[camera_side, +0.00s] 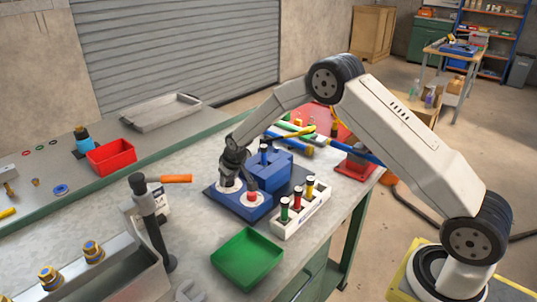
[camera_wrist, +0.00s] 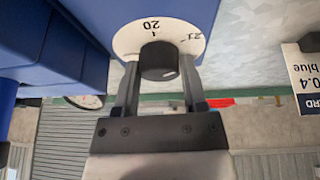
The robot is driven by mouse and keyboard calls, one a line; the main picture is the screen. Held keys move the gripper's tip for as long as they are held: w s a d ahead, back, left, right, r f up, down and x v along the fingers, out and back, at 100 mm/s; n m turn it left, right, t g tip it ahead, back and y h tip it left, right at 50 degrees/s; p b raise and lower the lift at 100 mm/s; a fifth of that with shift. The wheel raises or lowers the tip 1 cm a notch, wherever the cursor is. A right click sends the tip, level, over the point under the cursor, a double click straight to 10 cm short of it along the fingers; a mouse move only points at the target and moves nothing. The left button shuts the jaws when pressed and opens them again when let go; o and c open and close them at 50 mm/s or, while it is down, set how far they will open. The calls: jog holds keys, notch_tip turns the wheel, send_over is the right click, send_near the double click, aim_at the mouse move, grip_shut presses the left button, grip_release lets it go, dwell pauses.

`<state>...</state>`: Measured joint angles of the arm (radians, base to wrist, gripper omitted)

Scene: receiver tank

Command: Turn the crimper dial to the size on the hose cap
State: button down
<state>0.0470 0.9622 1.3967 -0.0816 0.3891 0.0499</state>
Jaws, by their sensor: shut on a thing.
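The blue crimper (camera_side: 262,176) stands on a dark base on the bench. Its dial is a white disc (camera_wrist: 133,42) with a black knob (camera_wrist: 158,60) in the middle. The disc reads "20", upside down in the wrist view, beside a tick. A second number at its right is partly unreadable. My gripper (camera_side: 231,175) is over the dial at the crimper's left, shut on the knob, one finger on each side. Its fingers also show in the wrist view (camera_wrist: 158,74). I cannot make out a hose cap with a size.
A red button (camera_side: 252,196) sits by the dial. A green tray (camera_side: 247,258) lies in front, and a black post with an orange handle (camera_side: 176,179) stands left.

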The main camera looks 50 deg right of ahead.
aim_at(235, 190)
dwell(0.4)
jog(key=shift+c, duration=0.7)
grip_release()
jog(key=shift+r, duration=0.1)
jog(key=shift+v, duration=3.3)
jog(key=shift+s+a+r, duration=0.1)
jog(key=shift+s+r, duration=0.15)
jog(key=shift+r, duration=0.2)
